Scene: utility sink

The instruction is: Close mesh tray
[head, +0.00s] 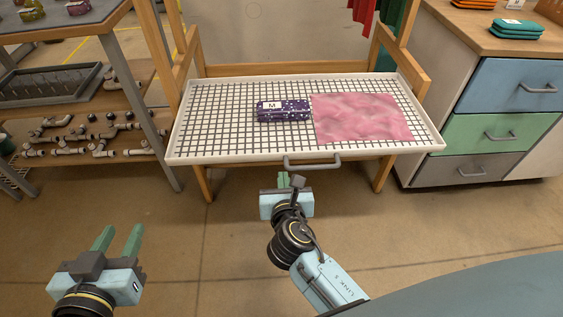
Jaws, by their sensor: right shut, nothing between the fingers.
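The mesh tray (215,147) is a white-framed drawer with a dark grid, pulled out of a wooden frame toward me. Its grey handle (312,164) is on the front edge. A purple dotted folded cloth (297,112) with an "M" tag and a flat pink cloth (360,118) lie on the mesh. My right gripper (290,181) is just in front of the tray, below and left of the handle; its fingers are together with nothing visible between them. Contact with the tray is unclear. My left gripper (120,241) is open and empty at lower left, away from the tray.
A shelf unit with pipe fittings (90,136) and a grey bin (50,88) stands at left. A cabinet with blue, green and grey drawers (500,134) stands at right, with folded cloths (516,30) on top. The floor in front of the tray is clear.

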